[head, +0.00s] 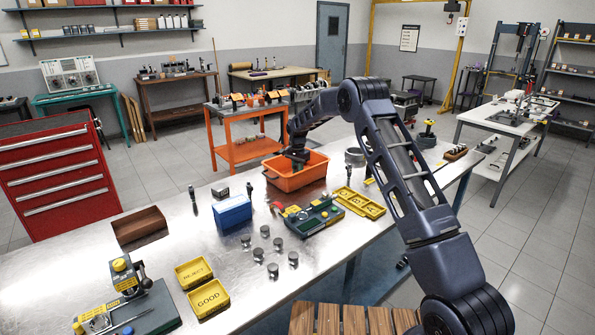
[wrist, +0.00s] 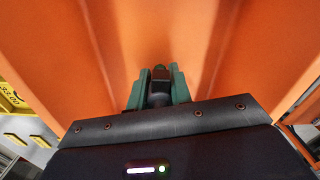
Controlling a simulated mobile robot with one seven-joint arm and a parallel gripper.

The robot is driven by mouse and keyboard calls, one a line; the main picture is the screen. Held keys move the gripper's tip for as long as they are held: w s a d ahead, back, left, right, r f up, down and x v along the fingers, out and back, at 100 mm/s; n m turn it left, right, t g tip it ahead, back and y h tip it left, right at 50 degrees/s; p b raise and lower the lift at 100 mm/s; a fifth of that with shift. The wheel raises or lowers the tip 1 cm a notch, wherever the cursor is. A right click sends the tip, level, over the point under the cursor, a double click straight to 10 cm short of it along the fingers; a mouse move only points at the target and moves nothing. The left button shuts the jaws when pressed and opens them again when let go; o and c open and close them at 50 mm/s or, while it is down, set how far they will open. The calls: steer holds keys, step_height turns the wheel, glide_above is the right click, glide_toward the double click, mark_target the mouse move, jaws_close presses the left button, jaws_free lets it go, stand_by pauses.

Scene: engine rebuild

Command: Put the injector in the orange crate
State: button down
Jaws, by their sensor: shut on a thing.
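The orange crate (head: 297,180) stands on the metal workbench, toward its far edge. In the head view my gripper (head: 297,160) reaches down into the crate's opening. In the wrist view the crate's orange inside (wrist: 230,50) fills most of the picture around my gripper (wrist: 159,88). Its green fingers are shut on a small dark part, the injector (wrist: 160,77), of which only the upper end shows. The injector's lower end is hidden, and I cannot tell whether it touches the crate floor.
A blue box (head: 232,213), a green tray (head: 312,218) and a yellow compartment tray (head: 359,203) lie near the crate. Several metal cylinders (head: 273,270) stand in front. Yellow REJECT (head: 193,273) and GOOD (head: 208,300) bins sit at the near left.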

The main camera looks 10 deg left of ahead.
steer(key=c, duration=1.3)
jaws_free()
